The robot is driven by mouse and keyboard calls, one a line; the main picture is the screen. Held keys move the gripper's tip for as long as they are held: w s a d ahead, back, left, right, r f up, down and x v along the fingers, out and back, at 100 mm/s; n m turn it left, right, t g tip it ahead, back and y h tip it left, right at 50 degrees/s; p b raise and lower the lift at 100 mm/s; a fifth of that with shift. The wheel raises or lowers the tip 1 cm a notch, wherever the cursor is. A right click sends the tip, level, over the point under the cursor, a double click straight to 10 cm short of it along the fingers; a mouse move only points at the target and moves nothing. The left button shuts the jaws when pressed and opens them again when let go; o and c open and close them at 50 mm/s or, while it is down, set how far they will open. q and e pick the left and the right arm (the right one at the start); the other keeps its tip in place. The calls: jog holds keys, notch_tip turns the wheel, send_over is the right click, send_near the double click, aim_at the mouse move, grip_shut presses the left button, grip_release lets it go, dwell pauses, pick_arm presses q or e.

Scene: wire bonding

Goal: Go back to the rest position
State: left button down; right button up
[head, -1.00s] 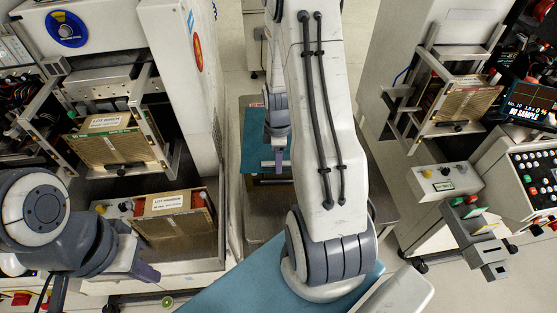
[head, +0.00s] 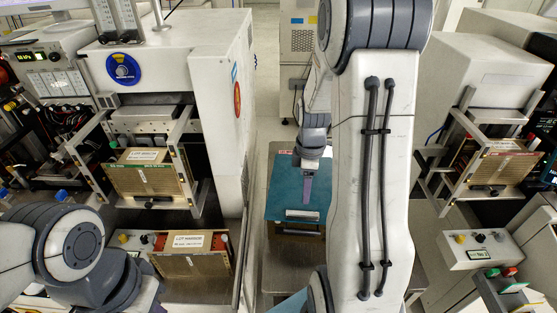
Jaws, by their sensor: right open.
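My right arm rises through the middle right, bends at the top, and reaches down to my right gripper (head: 308,186). That gripper points down over the teal mat (head: 284,199) on the cart. Its purple fingers are seen nearly edge-on, open, with nothing visible between them. My left arm is at the lower left. Its gripper is mostly cut off by the bottom edge, so its jaws cannot be read. A labelled lot magazine (head: 193,264) lies low beside the left arm. Another magazine (head: 146,180) sits in the left machine's frame.
The left machine (head: 222,120) and the right machine (head: 505,75) flank the aisle. A magazine (head: 499,170) is in the right machine's frame. A button box (head: 480,252) stands below it. A pale bar (head: 303,214) lies at the mat's front edge. Clear floor shows behind the cart.

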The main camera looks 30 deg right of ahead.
jog(key=s+a+r+m, duration=0.1)
jog(key=a+r, duration=0.2)
jog(key=a, duration=0.6)
jog(key=s+a+r, duration=0.1)
jog(key=a+r, duration=0.2)
jog(key=a, duration=0.6)
jog(key=s+a+r+m+y, duration=0.1)
jog(key=s+a+r+m, duration=0.1)
jog(key=s+a, duration=0.9)
jog(key=s, duration=0.3)
jog(key=shift+s+a+r, duration=0.3)
jog(key=shift+s+r, duration=0.05)
jog(key=shift+r, duration=0.05)
